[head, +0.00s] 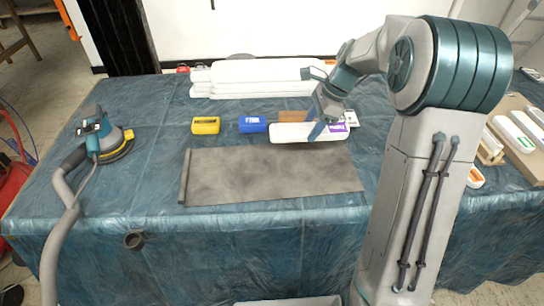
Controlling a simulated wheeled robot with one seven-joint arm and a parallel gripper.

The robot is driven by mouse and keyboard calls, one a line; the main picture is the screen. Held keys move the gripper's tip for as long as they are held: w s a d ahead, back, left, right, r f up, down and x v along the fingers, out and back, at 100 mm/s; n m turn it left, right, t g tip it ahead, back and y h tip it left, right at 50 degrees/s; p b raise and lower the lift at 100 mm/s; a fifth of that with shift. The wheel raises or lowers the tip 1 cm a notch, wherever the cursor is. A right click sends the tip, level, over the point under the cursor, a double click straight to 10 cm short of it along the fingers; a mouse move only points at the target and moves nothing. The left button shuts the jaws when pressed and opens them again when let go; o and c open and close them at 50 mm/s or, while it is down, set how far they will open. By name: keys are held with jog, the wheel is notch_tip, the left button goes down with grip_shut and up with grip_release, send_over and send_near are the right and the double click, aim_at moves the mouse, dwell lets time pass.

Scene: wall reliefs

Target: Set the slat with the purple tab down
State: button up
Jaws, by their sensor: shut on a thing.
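A white slat (290,132) with a purple tab (338,127) at its right end is at the back edge of the dark grey mat (270,175), right of the table's middle. My gripper (317,131) comes down from above and is shut on this slat near its tabbed end. The fingers hide part of the slat. I cannot tell whether its underside touches the mat or hangs just above it.
A yellow box (205,125), a blue box (252,124) and a brown block (293,116) stand behind the mat. White bundles (260,75) lie at the back. A sander (103,138) with a hose is left. More white slats (517,134) lie right. The mat is bare.

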send_over(269, 169)
jog(key=d, duration=0.2)
jog(key=f, duration=0.6)
jog(key=shift+w+a+f, duration=0.1)
jog(key=shift+a+f, duration=0.1)
jog(key=shift+a+f+b, duration=0.1)
jog(key=shift+f+b, duration=0.25)
jog(key=shift+f, duration=1.7)
jog(key=o, duration=1)
jog(key=shift+f, duration=0.1)
jog(key=shift+o, duration=0.2)
